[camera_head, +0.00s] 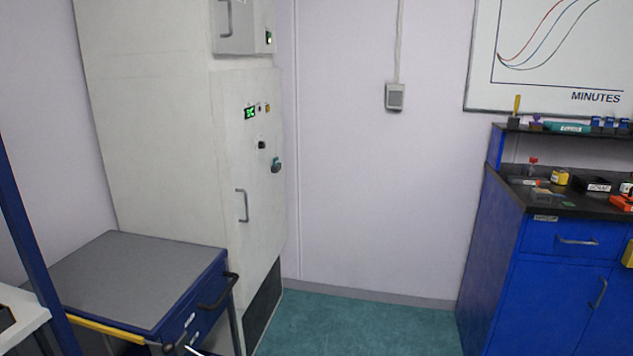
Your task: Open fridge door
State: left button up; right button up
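A tall white cabinet (155,110), which looks like the fridge, stands left of centre against the wall. Its lower door (255,205) is shut and has a vertical metal handle (243,205). I cannot make out either of my grippers in this view.
A blue cart with a grey top (140,272) and dark handle (217,291) stands before the cabinet at lower left. A blue post (27,245) rises at the left edge. Blue drawers (545,280) stand right. Green floor (355,325) between is clear.

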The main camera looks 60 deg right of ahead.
aim_at(253, 190)
jog(key=z, duration=1.7)
jog(key=i+l, duration=0.1)
jog(key=i, duration=0.1)
